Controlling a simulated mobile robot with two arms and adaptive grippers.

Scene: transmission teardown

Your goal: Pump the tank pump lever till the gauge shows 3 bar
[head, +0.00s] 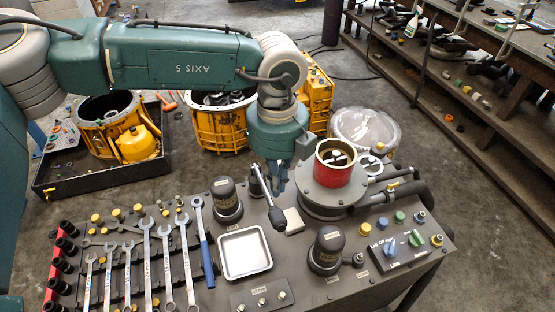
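A lever (264,192) with a metal rod and a dark end stands tilted at the middle of the bench; I cannot tell for sure that it is the pump lever. My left gripper (277,188) points down right beside it, its fingers partly overlapped by the rod. Whether the fingers touch the lever, or are open or shut, is unclear. A round grey tank-like unit (322,203) with a red cylinder (334,172) on top stands just right of the gripper. A small round white face (371,164) behind it may be the gauge; no reading is legible. My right gripper is out of view.
Several wrenches (147,262) lie at the bench's left, beside a square metal tray (244,252). Black capped units (326,249) stand near the lever. A control box (398,251) with coloured knobs is at right. Yellow housings (218,128) stand behind the bench.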

